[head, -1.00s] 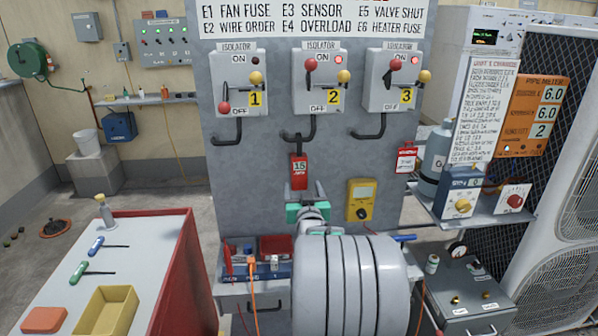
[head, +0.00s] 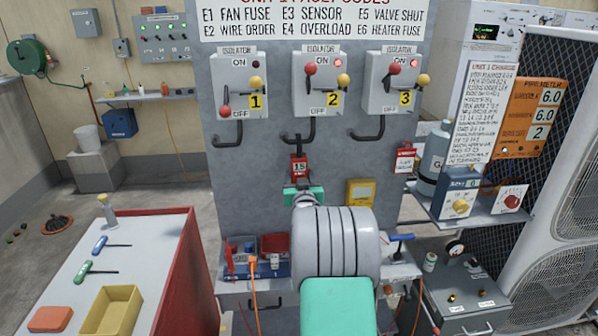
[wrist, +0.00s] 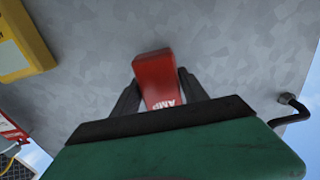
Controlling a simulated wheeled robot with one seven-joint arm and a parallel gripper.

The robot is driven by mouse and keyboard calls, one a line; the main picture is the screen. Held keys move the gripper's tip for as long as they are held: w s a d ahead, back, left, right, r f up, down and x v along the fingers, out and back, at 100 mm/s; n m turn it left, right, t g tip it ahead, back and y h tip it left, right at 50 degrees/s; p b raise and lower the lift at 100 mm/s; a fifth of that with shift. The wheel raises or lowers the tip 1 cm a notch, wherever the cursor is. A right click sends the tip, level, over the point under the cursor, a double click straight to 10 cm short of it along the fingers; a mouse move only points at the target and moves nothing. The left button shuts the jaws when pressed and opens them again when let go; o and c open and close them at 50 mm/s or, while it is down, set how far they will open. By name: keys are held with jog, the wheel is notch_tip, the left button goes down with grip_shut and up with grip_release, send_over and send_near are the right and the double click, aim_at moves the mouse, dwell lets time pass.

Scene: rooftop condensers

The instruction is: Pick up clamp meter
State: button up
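The clamp meter appears to be the red device (head: 299,168) marked "15" on the grey panel, below isolator 2 and by the end of its black conduit. In the wrist view, the red device (wrist: 157,80) shows "AMP" upside down. My gripper (head: 301,187) is at its lower end. In the wrist view, the dark fingers of my gripper (wrist: 158,82) lie on either side of the red body, very close to its edges. I cannot tell whether they press on it. The green gripper body hides the near end.
A ledge with small tools (head: 255,262) lies below left. A red and white workbench (head: 150,262) stands at left. A shelf with gauges (head: 480,212) is at right. Isolators (head: 318,85) are above.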

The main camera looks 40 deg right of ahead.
grip_shut()
jog(key=shift+r, duration=0.1)
dwell(0.4)
